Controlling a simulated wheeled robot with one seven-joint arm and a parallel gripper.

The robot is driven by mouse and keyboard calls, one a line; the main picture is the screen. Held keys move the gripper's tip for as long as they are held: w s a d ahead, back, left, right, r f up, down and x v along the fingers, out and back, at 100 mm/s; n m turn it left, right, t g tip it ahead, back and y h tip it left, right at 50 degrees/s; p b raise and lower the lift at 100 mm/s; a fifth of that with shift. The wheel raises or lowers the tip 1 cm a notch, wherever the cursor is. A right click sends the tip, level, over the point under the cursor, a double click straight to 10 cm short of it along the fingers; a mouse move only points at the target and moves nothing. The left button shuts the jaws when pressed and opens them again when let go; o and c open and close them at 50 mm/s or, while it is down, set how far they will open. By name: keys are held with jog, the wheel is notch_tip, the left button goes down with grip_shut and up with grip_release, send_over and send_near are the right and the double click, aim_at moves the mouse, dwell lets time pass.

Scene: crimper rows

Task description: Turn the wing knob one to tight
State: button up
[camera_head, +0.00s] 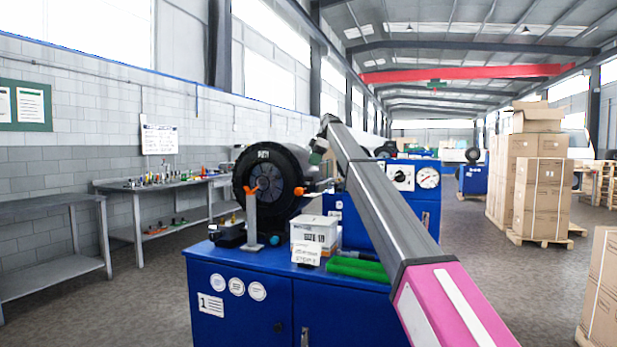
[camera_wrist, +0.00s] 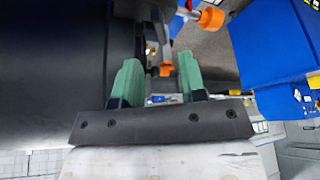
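A blue machine cabinet (camera_head: 240,305) with a "1" label carries a large black round crimper head (camera_head: 278,163). A small orange knob (camera_head: 299,190) shows at the right side of the head's face. In the wrist view an orange round knob (camera_wrist: 210,18) on a metal stem is at the top, right of my fingers. A smaller orange part (camera_wrist: 165,70) shows beyond the gap between them. I cannot tell which orange part is wing knob one. My gripper (camera_wrist: 159,62) is open and empty, its green fingers apart; in the head view it is beside the crimper head's upper right.
A second blue machine with a gauge (camera_head: 428,178) stands behind my arm. Workbenches (camera_head: 140,187) line the left wall; stacked cartons (camera_head: 540,190) stand right.

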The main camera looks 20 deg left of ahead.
aim_at(307, 180)
jog(key=x, duration=0.6)
jog(key=shift+a+f, duration=0.15)
jog(key=shift+f, duration=0.2)
jog(key=shift+s, duration=0.1)
grip_shut()
